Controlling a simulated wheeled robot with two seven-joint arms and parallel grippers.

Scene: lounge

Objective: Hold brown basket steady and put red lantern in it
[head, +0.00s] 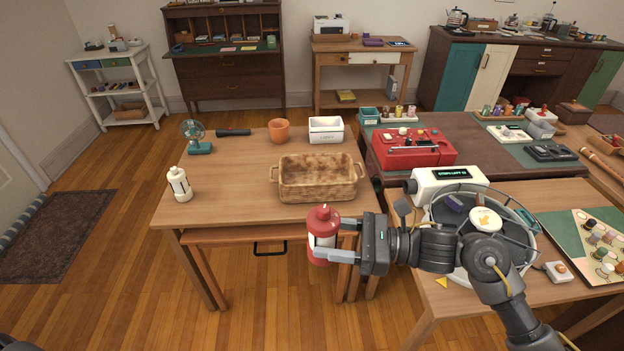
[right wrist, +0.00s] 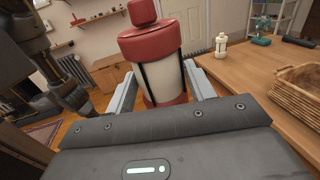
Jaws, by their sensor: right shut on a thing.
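The red lantern (head: 322,236) has a red top and base with a pale middle. My right gripper (head: 329,240) is shut on it and holds it upright, off the front edge of the wooden table. The lantern also shows between the fingers in the right wrist view (right wrist: 154,55). The brown basket (head: 318,178), woven with two side handles, stands on the table behind the lantern, apart from it. Its edge shows at the right of the right wrist view (right wrist: 299,92). My left gripper is not in the head view, and nothing is holding the basket.
On the same table (head: 225,208) stand a white lantern (head: 180,184), a teal fan (head: 197,137), an orange pot (head: 278,131) and a white box (head: 326,130). A red case (head: 413,150) lies on the table to the right.

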